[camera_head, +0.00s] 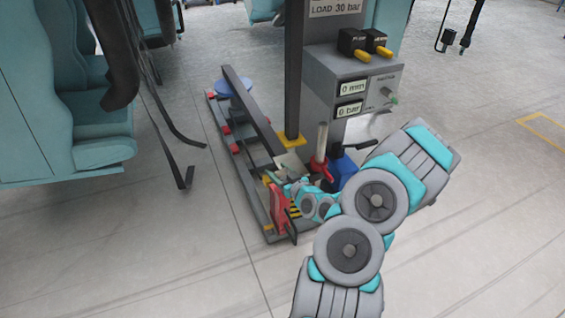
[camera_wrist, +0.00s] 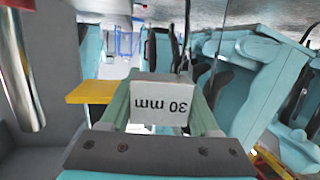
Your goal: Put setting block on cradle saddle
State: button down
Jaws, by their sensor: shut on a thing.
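The setting block (camera_wrist: 160,103) is a pale block marked "30 mm", upside down in the wrist view. My gripper (camera_wrist: 160,108) is shut on it, with a pale green finger at each side. A flat yellow plate (camera_wrist: 92,92) sticks out to the left of the block, apart from it in the picture. It may be the cradle saddle, but I cannot tell for sure. In the head view a yellow piece (camera_head: 291,139) sits at the foot of the dark column. My gripper (camera_head: 285,180) is low beside the column there, and the block is hard to make out.
A grey press cabinet (camera_head: 335,75) with "0 mm" and "0 bar" displays stands behind my arm. A long dark beam (camera_head: 252,110) and a low frame with red parts lie left of it. Teal seats (camera_head: 65,90) stand at left. The floor at right is clear.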

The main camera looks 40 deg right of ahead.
jog(key=s+d+f+m+h, duration=0.2)
jog(key=s+d+h, duration=0.1)
jog(key=s+d, duration=0.25)
jog(key=b, duration=1.2)
send_over(287, 160)
jog(key=shift+s+f, duration=0.1)
jog(key=shift+f, duration=2.4)
jog(key=shift+c, duration=0.6)
grip_release()
jog(key=shift+f, duration=0.15)
